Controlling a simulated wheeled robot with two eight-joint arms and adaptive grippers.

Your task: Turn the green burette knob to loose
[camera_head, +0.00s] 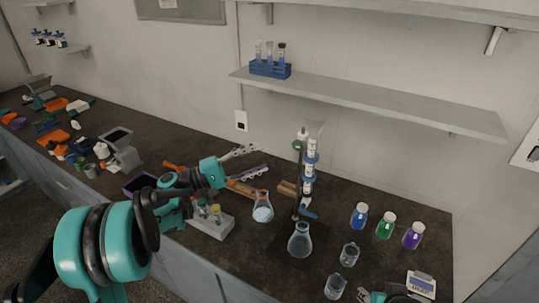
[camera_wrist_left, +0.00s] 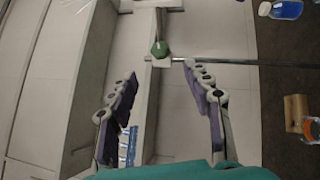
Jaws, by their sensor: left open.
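The green knob (camera_head: 297,146) sits near the top of the burette stand, beside the burette (camera_head: 310,165) with its blue clamps. In the left wrist view the green knob (camera_wrist_left: 160,48) is on a light bracket by a metal rod, just beyond and between the fingertips. My left gripper (camera_head: 263,157) is open and empty, to the left of the knob and pointing toward it. Its purple-padded fingers (camera_wrist_left: 160,72) are spread apart, not touching the knob. My right gripper (camera_head: 378,296) shows only partly at the bottom edge.
A flask (camera_head: 300,242) stands below the burette, with another flask (camera_head: 263,209) to its left. Beakers (camera_head: 349,256) and blue, green and purple bottles (camera_head: 385,226) stand on the right. A shelf (camera_head: 370,98) runs above the bench. A grey rack (camera_head: 211,225) stands below my left arm.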

